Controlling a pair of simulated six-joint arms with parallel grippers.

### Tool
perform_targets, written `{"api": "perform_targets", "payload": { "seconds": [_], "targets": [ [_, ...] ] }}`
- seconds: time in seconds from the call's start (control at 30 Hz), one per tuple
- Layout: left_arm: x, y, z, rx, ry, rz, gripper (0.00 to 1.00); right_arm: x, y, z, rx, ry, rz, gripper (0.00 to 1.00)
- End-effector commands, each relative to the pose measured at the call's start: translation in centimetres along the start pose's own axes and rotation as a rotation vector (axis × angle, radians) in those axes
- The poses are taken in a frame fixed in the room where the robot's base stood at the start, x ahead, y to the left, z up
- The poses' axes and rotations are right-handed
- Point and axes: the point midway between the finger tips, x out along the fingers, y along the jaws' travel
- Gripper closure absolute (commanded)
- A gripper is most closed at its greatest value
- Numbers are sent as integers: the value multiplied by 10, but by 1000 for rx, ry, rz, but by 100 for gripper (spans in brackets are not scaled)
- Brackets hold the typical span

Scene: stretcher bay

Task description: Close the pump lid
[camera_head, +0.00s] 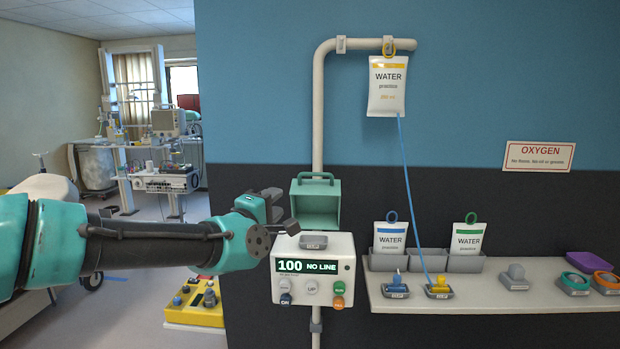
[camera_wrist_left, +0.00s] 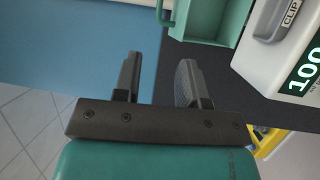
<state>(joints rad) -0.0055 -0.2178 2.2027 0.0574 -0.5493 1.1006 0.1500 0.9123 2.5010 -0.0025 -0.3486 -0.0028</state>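The pump (camera_head: 313,285) is a white box on the pole, with a display reading "100 NO LINE". Its teal lid (camera_head: 316,207) stands open and upright above the back of the box, handle at the top. A grey clip (camera_head: 313,242) sits on top of the pump, under the raised lid. My left gripper (camera_head: 283,209) is just left of the lid, open and empty. In the left wrist view my fingers (camera_wrist_left: 158,78) are apart, with the lid (camera_wrist_left: 212,22) beyond them and the pump (camera_wrist_left: 293,62) to the right. My right gripper is not in view.
A water bag (camera_head: 387,88) hangs from the pole; its blue tube (camera_head: 406,170) runs down to a yellow clip (camera_head: 438,289) on the shelf (camera_head: 480,300). Two more water bags stand in grey bins. A yellow case (camera_head: 196,302) is on the floor behind my left arm.

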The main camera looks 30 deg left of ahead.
Motion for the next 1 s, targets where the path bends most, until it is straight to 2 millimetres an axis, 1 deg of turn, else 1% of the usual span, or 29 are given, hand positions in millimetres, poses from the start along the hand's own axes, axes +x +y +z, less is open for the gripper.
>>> {"api": "perform_targets", "payload": {
  "seconds": [0.13, 0.27, 1.0],
  "targets": [
    [9, 0, 0, 0, 0, -1, 62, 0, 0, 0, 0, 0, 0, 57],
    [24, -1, 0, 0, 0, -2, 62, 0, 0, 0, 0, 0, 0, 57],
    [140, -1, 0, 1, 0, -2, 62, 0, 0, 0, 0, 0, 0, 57]
  ]
}}
